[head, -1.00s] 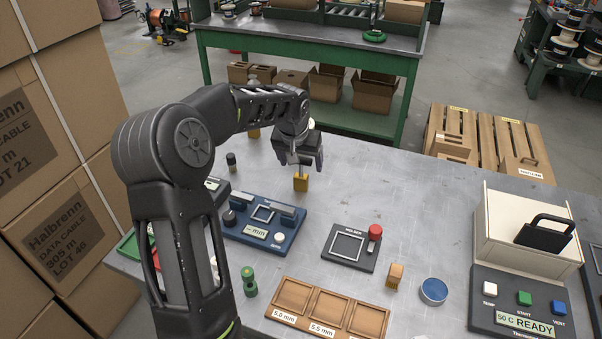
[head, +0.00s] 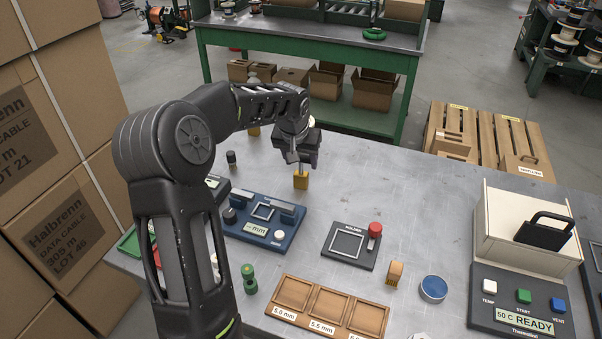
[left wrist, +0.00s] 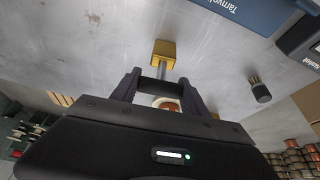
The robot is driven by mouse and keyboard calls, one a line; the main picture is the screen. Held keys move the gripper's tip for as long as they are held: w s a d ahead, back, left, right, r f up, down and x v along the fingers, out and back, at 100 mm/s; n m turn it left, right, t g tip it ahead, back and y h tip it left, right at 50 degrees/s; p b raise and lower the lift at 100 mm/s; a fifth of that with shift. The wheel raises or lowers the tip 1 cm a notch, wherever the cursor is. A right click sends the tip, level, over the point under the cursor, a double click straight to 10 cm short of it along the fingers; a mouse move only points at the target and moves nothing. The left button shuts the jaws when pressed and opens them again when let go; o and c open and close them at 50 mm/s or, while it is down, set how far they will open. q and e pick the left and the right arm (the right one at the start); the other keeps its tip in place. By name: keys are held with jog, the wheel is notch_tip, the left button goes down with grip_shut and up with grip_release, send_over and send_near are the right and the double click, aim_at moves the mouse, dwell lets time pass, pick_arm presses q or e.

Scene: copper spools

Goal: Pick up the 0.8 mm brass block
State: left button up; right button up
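A brass block (head: 301,181) with a thin grey pin on top stands upright on the grey table; no size mark on it is readable. My left gripper (head: 301,164) is just above it, pointing down. The left wrist view shows the block (left wrist: 163,50) and its pin just beyond the two dark fingertips (left wrist: 159,78). The fingers are apart, with the pin lined up between them and no visible grip on it. A second brass-coloured block (head: 254,131) is partly hidden behind my left arm. My right gripper is not in view.
A blue gauge (head: 262,225) stands left of the block, a dark holder (head: 350,246) with a red knob in front. The table right of the block is clear.

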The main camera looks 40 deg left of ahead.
pick_arm(q)
grip_shut()
dwell(0.3)
jog(key=shift+r, duration=0.1)
notch_tip(320, 180, up, 10)
jog(key=shift+b, duration=0.45)
dwell(0.7)
